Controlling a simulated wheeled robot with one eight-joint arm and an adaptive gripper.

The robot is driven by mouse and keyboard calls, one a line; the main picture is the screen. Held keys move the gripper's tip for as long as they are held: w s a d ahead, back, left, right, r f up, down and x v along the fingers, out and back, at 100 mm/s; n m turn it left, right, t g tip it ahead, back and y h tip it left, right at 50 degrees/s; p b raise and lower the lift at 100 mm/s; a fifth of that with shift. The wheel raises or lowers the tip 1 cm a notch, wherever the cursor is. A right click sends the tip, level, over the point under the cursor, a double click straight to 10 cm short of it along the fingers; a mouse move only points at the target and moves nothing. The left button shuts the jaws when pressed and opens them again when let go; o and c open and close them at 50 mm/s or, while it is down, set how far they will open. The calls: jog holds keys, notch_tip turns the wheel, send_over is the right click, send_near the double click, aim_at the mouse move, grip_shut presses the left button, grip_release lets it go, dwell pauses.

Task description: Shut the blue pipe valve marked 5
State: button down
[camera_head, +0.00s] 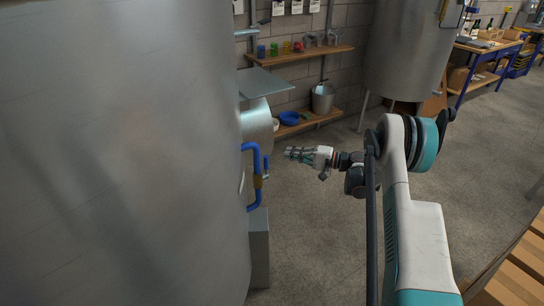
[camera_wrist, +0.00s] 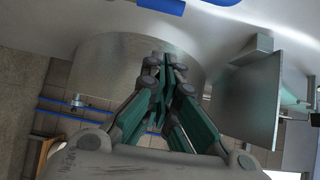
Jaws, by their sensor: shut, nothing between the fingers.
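The blue pipe (camera_head: 256,152) bends out from the side of the big steel tank at the left. In the wrist view my shut fingers (camera_wrist: 163,65) show in the middle. Blue parts (camera_wrist: 163,6) show at the top edge, cut off, and I cannot tell whether they are pipe or handle.
The big steel tank (camera_head: 120,150) fills the left. A grey box (camera_head: 259,245) stands below the pipe. A flat grey panel (camera_head: 265,83) juts out above. Shelves (camera_head: 320,52) and a second tank (camera_head: 408,50) stand behind. The floor (camera_head: 320,230) right of the pipe is clear.

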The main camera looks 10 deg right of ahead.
jog(key=shift+d+f, duration=0.25)
jog(key=shift+f, duration=0.2)
jog(key=shift+a, duration=0.1)
jog(key=w+a+b, duration=0.1)
jog(key=a+b, duration=0.3)
jog(key=a, duration=0.4)
jog(key=shift+b, duration=0.4)
